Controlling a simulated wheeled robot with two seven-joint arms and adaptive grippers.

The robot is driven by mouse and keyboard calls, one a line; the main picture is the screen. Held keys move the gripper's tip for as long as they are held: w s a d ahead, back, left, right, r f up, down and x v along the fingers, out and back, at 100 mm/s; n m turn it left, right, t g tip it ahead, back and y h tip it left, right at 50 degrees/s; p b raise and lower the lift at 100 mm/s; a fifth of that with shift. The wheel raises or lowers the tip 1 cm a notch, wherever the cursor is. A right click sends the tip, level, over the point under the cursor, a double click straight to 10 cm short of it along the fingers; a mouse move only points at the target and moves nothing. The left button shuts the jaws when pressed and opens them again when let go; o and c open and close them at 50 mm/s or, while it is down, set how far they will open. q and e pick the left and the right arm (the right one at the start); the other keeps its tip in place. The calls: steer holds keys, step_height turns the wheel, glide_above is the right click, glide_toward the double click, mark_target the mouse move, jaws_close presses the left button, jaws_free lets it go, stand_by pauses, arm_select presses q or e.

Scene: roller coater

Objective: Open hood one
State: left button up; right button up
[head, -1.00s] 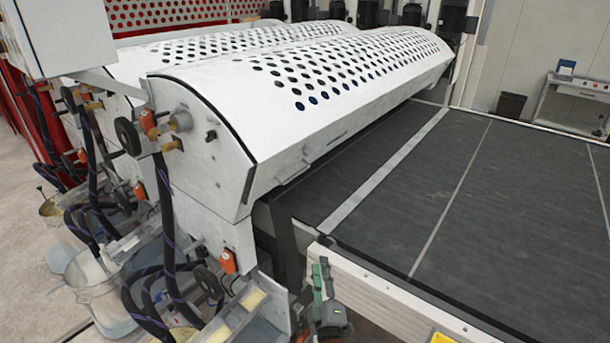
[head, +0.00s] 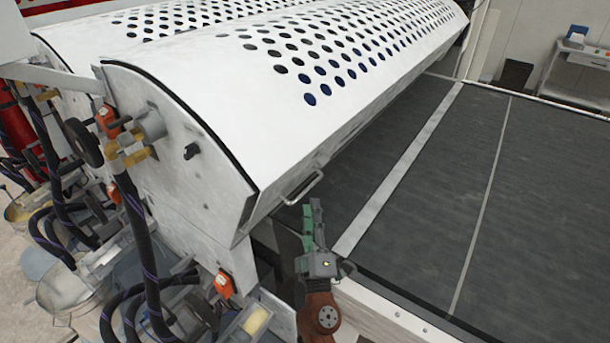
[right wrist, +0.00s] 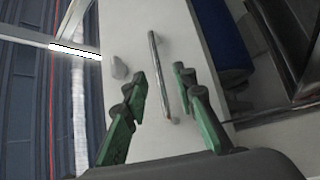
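The nearest white hood (head: 270,130), curved and perforated, is down over the roller machine in the head view. Its bar handle (head: 303,187) sits on the lower front edge. My right gripper (head: 313,212), with green fingers, is just below the handle in the head view. In the right wrist view my right gripper (right wrist: 160,72) is open. The handle (right wrist: 153,50) runs lengthwise between its two fingers in that picture, in front of a pale panel. I see no contact, and how far the handle is from the fingers is hard to tell. My left gripper is not in view.
A second perforated hood (head: 150,22) lies behind the near one. The dark conveyor bed (head: 440,180) to the right is clear. Black hoses (head: 150,260), valves and buckets (head: 75,290) crowd the machine's left end. A grey rounded knob-like part (right wrist: 119,67) is beside the handle.

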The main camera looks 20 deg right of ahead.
mark_target(311, 185)
steer(key=x, duration=0.3)
steer(key=p+x, duration=0.1)
steer(key=x, duration=0.2)
steer(key=shift+w+d+r, duration=0.25)
steer(key=shift+d, duration=0.05)
steer(key=shift+w, duration=0.3)
jaws_close()
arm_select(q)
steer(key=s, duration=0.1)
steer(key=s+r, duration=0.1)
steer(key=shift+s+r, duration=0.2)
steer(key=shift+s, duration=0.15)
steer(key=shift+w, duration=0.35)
